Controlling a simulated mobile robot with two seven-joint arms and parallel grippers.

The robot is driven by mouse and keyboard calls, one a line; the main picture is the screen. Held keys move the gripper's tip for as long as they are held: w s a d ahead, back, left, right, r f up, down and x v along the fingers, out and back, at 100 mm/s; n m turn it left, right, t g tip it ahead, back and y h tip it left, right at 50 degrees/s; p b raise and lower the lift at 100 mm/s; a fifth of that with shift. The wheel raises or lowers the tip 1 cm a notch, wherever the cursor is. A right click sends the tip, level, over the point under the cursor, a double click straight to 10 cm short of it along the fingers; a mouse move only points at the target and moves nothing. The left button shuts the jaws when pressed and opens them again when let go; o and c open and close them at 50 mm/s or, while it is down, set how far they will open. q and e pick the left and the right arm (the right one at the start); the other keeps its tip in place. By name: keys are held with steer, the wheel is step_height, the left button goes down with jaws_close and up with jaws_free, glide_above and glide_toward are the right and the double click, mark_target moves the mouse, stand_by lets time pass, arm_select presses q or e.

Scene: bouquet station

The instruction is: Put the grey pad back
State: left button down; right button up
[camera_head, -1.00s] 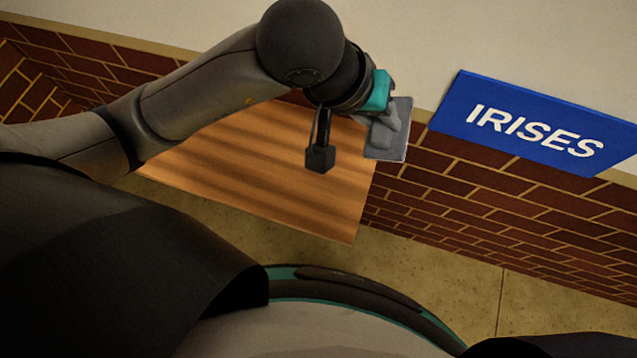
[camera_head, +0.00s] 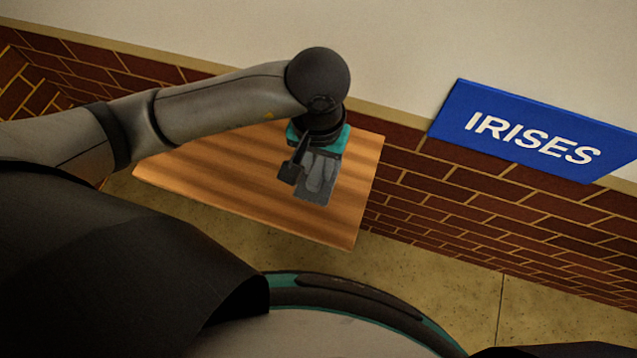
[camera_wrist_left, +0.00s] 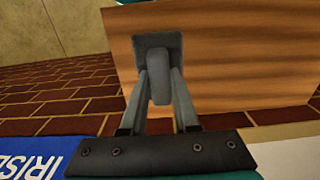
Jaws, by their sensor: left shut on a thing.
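The grey pad (camera_head: 317,197) is a flat, dark grey, roughly square plate. In the left wrist view, the pad (camera_wrist_left: 144,42) has a rounded handle between the two fingers. My left gripper (camera_head: 320,172) is shut on this handle, and it also shows in the left wrist view (camera_wrist_left: 159,88). The pad is over the right part of the wooden table top (camera_head: 220,185). I cannot tell whether it touches the wood. My right gripper is not in view.
The wooden top is bare around the pad, with its right edge close by. A blue sign reading IRISES (camera_head: 535,132) is on the wall at the right. A brick wall band (camera_head: 440,200) runs behind the table, above a tan floor (camera_head: 450,285).

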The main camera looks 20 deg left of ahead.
mark_target(319, 168)
arm_select(q)
step_height(319, 168, down, 8)
steer(key=shift+f+b, duration=0.25)
steer(key=shift+b, duration=0.2)
steer(key=c, duration=0.7)
jaws_free()
steer(key=shift+o, duration=0.2)
step_height(319, 168, up, 12)
steer(key=shift+r+p, duration=0.1)
steer(key=shift+p, duration=0.5)
